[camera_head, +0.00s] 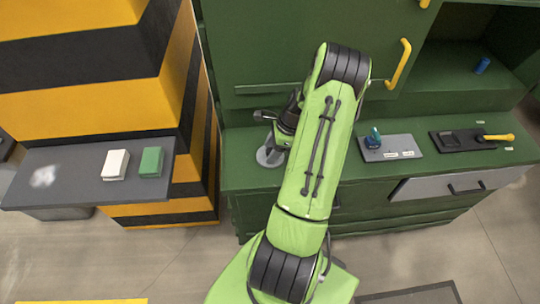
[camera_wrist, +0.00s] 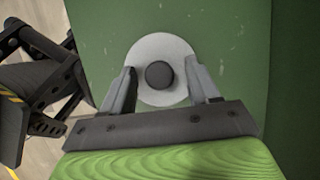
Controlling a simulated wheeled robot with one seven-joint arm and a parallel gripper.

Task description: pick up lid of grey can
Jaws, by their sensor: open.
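A light grey round lid (camera_wrist: 160,48) with a dark round knob (camera_wrist: 159,75) shows from above in the wrist view. It also shows in the head view as a grey disc (camera_head: 268,158) at the left end of the green counter. Any can body under the lid is not visible. My gripper (camera_wrist: 160,70) is open and empty, with one finger on each side of the knob in the wrist view. I cannot tell its exact height above the lid. In the head view my gripper (camera_head: 275,117) is partly hidden by my arm.
The green counter (camera_head: 240,172) holds a grey plate (camera_head: 400,148) with a teal item, and a black plate with a yellow handle (camera_head: 497,137). A drawer (camera_head: 430,187) stands out below. On the left, a grey shelf (camera_head: 75,183) holds a white block (camera_head: 115,164) and a green block (camera_head: 151,161).

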